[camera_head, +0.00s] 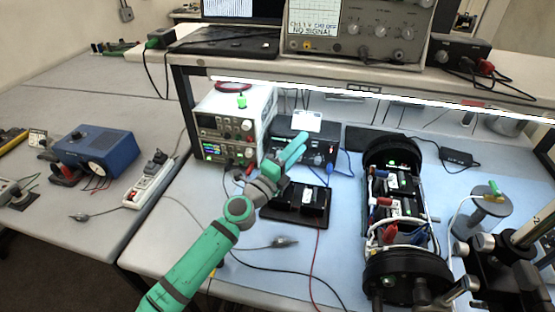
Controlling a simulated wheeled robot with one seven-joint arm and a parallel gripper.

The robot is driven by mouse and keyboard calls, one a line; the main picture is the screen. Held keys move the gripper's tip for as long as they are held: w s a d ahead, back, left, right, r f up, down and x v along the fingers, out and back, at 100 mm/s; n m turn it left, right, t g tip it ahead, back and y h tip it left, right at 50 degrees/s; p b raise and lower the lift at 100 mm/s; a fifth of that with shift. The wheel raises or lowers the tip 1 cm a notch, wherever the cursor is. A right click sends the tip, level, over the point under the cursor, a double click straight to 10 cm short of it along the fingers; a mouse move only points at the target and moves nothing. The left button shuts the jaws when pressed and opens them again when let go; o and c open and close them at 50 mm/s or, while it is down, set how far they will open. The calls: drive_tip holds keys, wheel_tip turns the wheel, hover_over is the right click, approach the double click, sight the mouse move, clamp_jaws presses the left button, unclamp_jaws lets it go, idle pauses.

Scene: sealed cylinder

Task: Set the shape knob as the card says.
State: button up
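A white card (307,121) stands on top of a dark instrument box (318,153) on the bench; its writing is too small to read. Small knobs and lights show on the box's front, but I cannot tell which is the shape knob. My gripper (291,151), with green fingers, is in front of the left part of the box and hides some of its front. The fingertips point up and to the right. I cannot tell whether they touch the box or how far apart they are.
A white power supply (236,128) stands just left of the box. A black tray (295,204) lies in front of it. Cables cross the blue mat (340,235). A lit shelf edge (400,97) hangs above.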

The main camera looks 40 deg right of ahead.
drive_tip(key=w+a+f+m+y, duration=0.1)
drive_tip(key=w+a+f, duration=0.2)
drive_tip(key=f, duration=0.1)
drive_tip(key=w+a+f+m+y, duration=0.1)
drive_tip(key=w+a+f+y, duration=0.1)
drive_tip(key=w+a+f, duration=0.1)
drive_tip(key=w+a+f+m+y, duration=0.1)
drive_tip(key=w+a+f+y, duration=0.1)
drive_tip(key=f, duration=0.3)
drive_tip(key=shift+w+a, duration=0.4)
drive_tip(key=x, duration=1)
drive_tip(key=shift+w+d+f, duration=0.1)
drive_tip(key=shift+w+d, duration=0.15)
drive_tip(key=shift+w, duration=0.05)
clamp_jaws()
